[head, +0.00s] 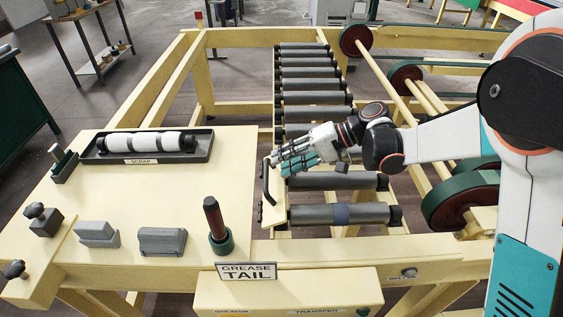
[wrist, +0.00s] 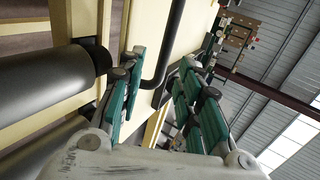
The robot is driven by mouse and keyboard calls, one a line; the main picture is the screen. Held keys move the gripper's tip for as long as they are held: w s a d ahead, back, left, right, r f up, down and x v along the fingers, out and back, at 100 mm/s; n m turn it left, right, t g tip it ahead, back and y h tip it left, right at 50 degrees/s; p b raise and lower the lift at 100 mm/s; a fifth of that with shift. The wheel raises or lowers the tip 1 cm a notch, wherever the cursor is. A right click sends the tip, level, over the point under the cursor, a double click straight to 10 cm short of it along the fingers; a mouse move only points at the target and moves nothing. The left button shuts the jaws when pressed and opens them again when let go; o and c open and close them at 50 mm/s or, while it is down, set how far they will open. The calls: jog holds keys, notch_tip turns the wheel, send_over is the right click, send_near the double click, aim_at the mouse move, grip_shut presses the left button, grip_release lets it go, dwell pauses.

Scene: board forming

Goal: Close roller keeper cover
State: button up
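The roller keeper cover looks to be the narrow cream plate (head: 275,212) beside the left ends of the near rollers. A bent black handle (head: 266,183) stands on it. My gripper (head: 277,164) is at the far end of this handle, over the rollers. In the wrist view its teal fingers (wrist: 160,62) are spread apart, with the black handle (wrist: 172,40) running between them. I see a gap on both sides of the handle, and the fingers do not look closed on it. Whether the cover is fully down cannot be told.
A row of grey rollers (head: 313,86) runs away behind my gripper. The near roller (head: 320,214) has a blue band. On the bench left are a scrap tray (head: 100,157) with a white roller, grey blocks (head: 161,241), and an upright brown-handled tool (head: 213,217). A GREASE TAIL sign (head: 246,272) stands in front.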

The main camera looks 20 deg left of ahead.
jog(key=a+r+p+v, duration=0.1)
jog(key=p+v, duration=0.3)
jog(key=v, duration=0.9)
jog(key=shift+r, duration=0.55)
dwell(0.4)
dwell(0.5)
jog(key=v, duration=1.2)
